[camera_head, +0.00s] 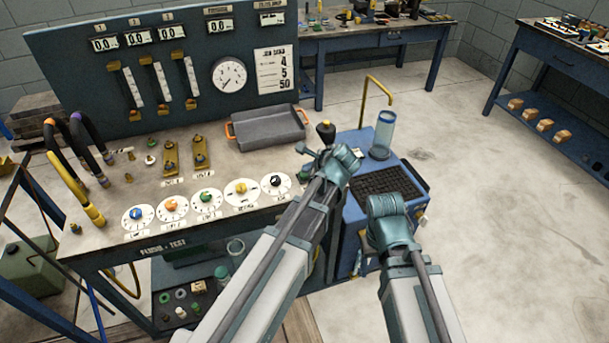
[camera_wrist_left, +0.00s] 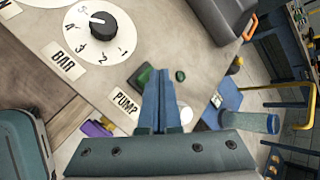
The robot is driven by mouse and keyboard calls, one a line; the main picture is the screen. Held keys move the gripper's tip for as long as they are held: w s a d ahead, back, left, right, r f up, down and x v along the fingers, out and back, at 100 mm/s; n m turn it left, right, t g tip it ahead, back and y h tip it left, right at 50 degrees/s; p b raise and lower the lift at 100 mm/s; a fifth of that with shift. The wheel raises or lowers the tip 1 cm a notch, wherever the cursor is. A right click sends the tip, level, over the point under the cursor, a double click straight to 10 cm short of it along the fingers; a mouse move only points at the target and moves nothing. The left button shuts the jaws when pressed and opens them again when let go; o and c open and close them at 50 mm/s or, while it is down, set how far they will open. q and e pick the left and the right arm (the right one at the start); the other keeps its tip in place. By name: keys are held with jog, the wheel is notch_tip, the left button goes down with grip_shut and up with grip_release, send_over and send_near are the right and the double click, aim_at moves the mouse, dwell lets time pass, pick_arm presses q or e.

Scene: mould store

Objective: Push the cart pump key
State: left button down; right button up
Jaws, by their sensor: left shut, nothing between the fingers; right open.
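A dark-framed green key (camera_wrist_left: 143,78) sits on the bench top beside a label reading PUMP (camera_wrist_left: 125,103); I take it for the pump key. My left gripper (camera_head: 312,162) is over the bench's right end, fingers shut and empty. In the left wrist view its fingertips (camera_wrist_left: 166,74) appear just right of the key and partly overlap it; whether they touch I cannot tell. The blue cart (camera_head: 352,215) stands right of the bench. My right gripper (camera_head: 387,205) is open above the cart's front, its fingers hard to make out.
A row of dials (camera_head: 207,199) lines the bench front. A grey tray (camera_head: 268,128) with orange handles lies behind. A clear cylinder (camera_head: 383,135), a yellow pipe (camera_head: 375,84) and a black-knobbed lever (camera_head: 325,132) stand near my grippers. The floor (camera_head: 495,210) to the right is clear.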

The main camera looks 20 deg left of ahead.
pick_arm(q)
jog(key=shift+r, duration=0.1)
jog(key=shift+r+p, duration=0.75)
jog(key=shift+p, duration=0.15)
notch_tip(320, 180, up, 6)
jog(key=p, duration=0.6)
dwell(0.4)
jog(key=s+d+f+n+g+h, duration=0.2)
jog(key=s+d+n, duration=0.4)
jog(key=s, duration=0.5)
jog(key=s+d+f+n+g+h, duration=0.3)
jog(key=s+d+n, duration=0.3)
jog(key=s, duration=0.6)
jog(key=shift+s+f+n+g, duration=0.25)
jog(key=shift+f+n+g, duration=0.55)
jog(key=shift+n, duration=0.2)
